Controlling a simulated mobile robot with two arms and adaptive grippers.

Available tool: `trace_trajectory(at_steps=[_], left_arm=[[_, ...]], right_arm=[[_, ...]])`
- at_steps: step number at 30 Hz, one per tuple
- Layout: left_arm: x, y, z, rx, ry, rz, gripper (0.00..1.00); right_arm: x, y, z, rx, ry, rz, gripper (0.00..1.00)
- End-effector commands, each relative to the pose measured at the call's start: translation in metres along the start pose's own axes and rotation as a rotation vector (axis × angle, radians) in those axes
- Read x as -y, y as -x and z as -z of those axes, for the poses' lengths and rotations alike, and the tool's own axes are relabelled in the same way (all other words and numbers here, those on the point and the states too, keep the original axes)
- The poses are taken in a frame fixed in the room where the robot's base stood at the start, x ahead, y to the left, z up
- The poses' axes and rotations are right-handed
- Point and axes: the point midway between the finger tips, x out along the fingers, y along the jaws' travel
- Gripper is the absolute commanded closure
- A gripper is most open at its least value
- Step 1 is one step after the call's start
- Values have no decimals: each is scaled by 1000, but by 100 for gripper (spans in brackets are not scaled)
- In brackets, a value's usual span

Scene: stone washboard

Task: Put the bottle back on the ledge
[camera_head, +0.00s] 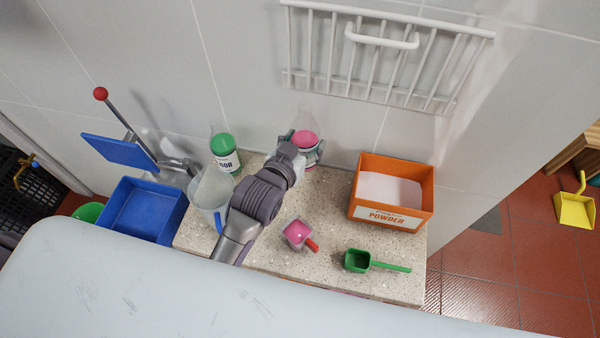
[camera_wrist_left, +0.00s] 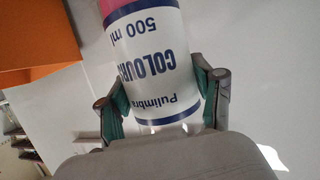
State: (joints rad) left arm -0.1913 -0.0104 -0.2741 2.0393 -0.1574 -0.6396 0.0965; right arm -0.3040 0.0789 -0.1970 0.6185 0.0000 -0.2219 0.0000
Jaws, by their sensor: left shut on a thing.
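The bottle (camera_head: 304,138) has a clear upper part, pink contents and a white label. My left gripper (camera_head: 307,152) is shut around it near the back wall. In the left wrist view the bottle (camera_wrist_left: 150,60) shows its label, "COLOUR" and "500 ml", between the two teal-padded fingers of the gripper (camera_wrist_left: 163,92). The speckled stone ledge (camera_head: 330,272) lies below. My gripper hides the bottle's lower part, so I cannot tell if its base touches the stone. My right gripper is not in view.
A green bottle (camera_head: 224,152) stands at the back left, beside a clear jug (camera_head: 210,188). An orange powder box (camera_head: 391,215) stands right of the held bottle. A pink-filled scoop (camera_head: 297,233) and a green scoop (camera_head: 358,261) lie in front. A white rack (camera_head: 385,50) hangs above.

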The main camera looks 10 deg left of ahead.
Motion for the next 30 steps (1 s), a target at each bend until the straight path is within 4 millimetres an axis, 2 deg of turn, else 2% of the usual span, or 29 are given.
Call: trace_trajectory(at_steps=[1, 6, 11, 18, 30], left_arm=[[-1, -4, -11, 4, -1, -3, 88], [-1, -14, -38, 2, -1, -2, 88], [0, -19, -51, 0, -1, -1, 88], [0, -30, -83, 2, 0, -1, 88], [0, -32, -89, -1, 0, -1, 88]], right_arm=[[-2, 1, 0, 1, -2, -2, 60], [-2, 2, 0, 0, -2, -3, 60], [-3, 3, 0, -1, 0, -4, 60], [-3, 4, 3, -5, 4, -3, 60], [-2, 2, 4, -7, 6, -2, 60]])
